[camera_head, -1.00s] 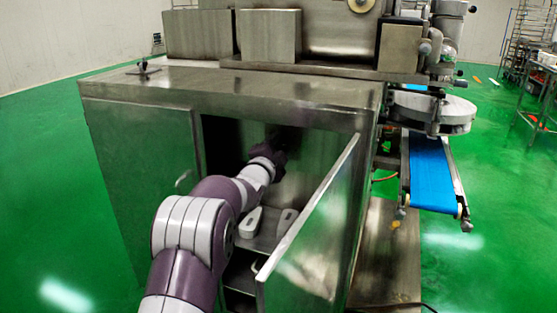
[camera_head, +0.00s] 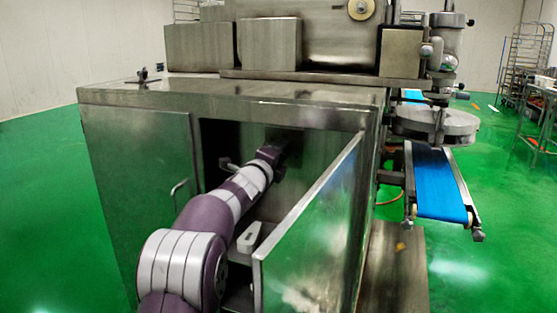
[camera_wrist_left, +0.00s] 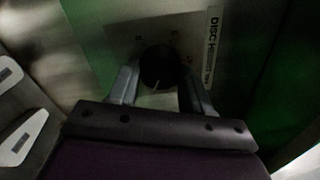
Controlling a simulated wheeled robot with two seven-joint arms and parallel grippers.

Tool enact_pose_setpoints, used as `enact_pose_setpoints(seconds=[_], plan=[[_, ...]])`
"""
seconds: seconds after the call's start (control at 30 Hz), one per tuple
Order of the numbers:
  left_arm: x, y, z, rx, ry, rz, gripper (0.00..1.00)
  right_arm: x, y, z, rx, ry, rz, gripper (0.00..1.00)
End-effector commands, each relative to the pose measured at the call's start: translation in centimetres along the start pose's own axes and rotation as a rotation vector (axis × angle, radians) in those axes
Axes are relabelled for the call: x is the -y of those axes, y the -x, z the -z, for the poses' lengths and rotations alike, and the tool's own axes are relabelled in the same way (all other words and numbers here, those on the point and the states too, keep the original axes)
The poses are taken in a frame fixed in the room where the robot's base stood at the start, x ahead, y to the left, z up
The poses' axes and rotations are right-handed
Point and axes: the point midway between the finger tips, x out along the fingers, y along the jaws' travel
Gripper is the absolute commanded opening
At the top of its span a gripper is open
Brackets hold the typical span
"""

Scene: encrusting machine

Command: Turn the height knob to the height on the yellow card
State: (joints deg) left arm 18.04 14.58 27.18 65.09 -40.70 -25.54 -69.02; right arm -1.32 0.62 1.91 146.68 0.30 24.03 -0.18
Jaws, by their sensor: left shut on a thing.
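In the left wrist view, a round dark knob (camera_wrist_left: 158,66) with a pale pointer line sits on a grey dial plate (camera_wrist_left: 126,38) with faint marks. A white label (camera_wrist_left: 213,45) beside it reads "DISC HEIGHT". My left gripper (camera_wrist_left: 160,84) has a finger on each side of the knob and is shut on it. The pointer line is towards the bottom of the picture; the dial numbers are too dim to read. In the head view, my left gripper (camera_head: 272,152) is inside the open cabinet and the knob cannot be made out. I cannot identify a yellow card. My right gripper is not in view.
The metal cabinet (camera_head: 150,150) has its right door (camera_head: 315,245) swung open beside my left arm. White paddle-shaped parts (camera_wrist_left: 22,137) lie inside, and one shows in the head view (camera_head: 249,238). A blue conveyor (camera_head: 438,182) stands to the right.

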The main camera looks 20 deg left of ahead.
Motion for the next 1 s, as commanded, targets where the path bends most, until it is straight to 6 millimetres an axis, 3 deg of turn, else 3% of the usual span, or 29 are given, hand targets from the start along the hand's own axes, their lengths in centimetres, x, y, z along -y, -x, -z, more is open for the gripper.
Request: enact_pose_setpoints(seconds=[0.6, 0.63, 0.7, 1.0], plan=[[-0.06, -0.01, 0.02, -0.003, -0.036, -0.002, 0.19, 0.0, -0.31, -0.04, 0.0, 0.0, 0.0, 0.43], [-0.05, -0.01, 0.02, -0.003, -0.036, -0.001, 0.59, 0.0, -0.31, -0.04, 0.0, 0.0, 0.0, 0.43], [-0.04, -0.01, 0.02, -0.003, -0.035, -0.001, 0.75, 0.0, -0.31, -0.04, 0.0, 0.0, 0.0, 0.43], [0.01, 0.15, 0.0, -0.002, -0.034, 0.0, 0.75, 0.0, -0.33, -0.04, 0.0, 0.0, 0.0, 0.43]])
